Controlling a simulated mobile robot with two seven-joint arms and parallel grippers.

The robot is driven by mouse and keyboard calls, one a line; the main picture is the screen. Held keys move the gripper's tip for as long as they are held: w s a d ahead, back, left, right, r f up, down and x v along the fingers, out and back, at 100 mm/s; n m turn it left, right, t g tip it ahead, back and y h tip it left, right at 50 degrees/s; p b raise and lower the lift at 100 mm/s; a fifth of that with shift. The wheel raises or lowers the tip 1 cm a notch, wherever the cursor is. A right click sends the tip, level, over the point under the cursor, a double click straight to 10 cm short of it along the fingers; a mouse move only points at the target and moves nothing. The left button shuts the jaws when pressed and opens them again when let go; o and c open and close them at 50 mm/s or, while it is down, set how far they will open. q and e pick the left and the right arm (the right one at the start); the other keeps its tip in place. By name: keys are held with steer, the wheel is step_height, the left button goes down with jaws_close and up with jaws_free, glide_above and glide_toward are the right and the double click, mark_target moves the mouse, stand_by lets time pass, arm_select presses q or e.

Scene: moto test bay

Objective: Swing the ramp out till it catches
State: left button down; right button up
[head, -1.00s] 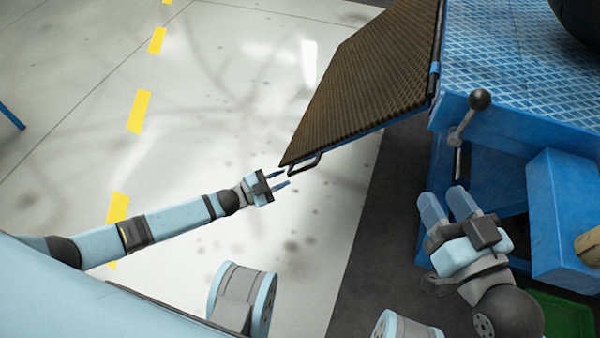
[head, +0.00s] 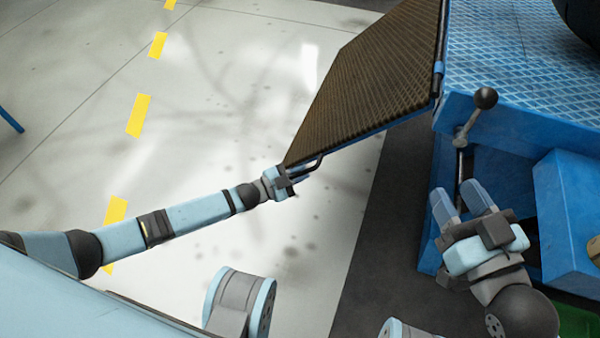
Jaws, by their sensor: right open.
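The ramp (head: 375,75) is a dark, ridged panel with a blue edge, joined along its right side to the blue platform (head: 520,60). It stands out over the floor at a slant.
A blue box-like part (head: 575,205) juts out right of my right gripper, with a green object (head: 578,320) below it. Pale floor with yellow dashes (head: 138,115) lies open to the left. A dark floor strip (head: 385,220) runs beside the platform.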

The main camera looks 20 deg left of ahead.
arm_select(q)
steer(key=shift+a+r, duration=0.1)
steer(key=shift+r, duration=0.1)
steer(key=shift+m+g+y, duration=0.3)
steer(key=shift+m, duration=0.2)
steer(key=a+r+p, duration=0.3)
steer(key=p, duration=0.2)
steer(key=shift+a+r, duration=0.1)
steer(key=shift+r, duration=0.05)
steer(key=shift+a+r, duration=0.1)
steer(key=shift+a, duration=0.25)
arm_select(e)
steer(key=s+m, duration=0.1)
steer(key=s+a+m+g, duration=0.1)
steer(key=m, duration=0.1)
steer(key=shift+s+a+r+h, duration=0.1)
steer(key=shift+a+r+h, duration=0.1)
steer(key=shift+r+h, duration=0.2)
